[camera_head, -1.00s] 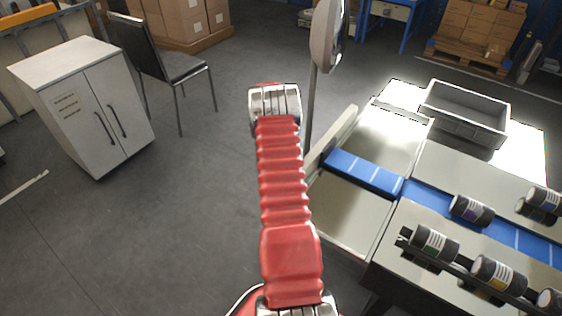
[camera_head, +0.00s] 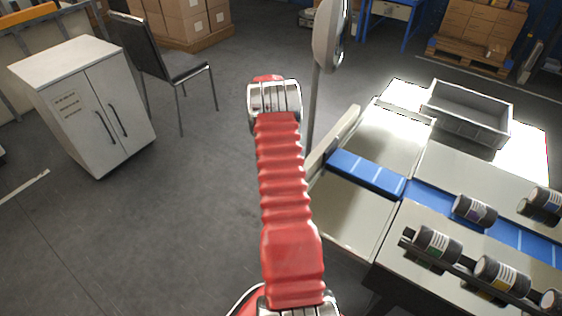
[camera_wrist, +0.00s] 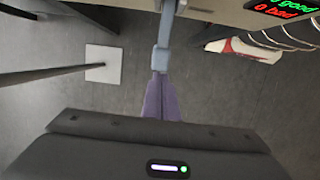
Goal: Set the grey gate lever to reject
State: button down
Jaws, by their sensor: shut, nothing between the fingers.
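In the wrist view a grey-blue bar (camera_wrist: 167,25) with a paler block at its end comes down from the top centre. It looks like the gate lever; I cannot read its setting. In the head view my arm hides the gripper, and I cannot make out the lever.
The wrapper's blue belt (camera_head: 365,172) runs across the right, with dark jars (camera_head: 475,210) and a grey bin (camera_head: 468,112). A display (camera_wrist: 285,9) reads 0 good, 0 bad. A cabinet (camera_head: 85,90) and chair (camera_head: 180,65) stand left; floor between is clear.

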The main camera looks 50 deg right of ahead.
jog(key=w+v, duration=0.2)
jog(key=v, duration=0.8)
jog(key=shift+f, duration=0.2)
jog(key=shift+w, duration=0.15)
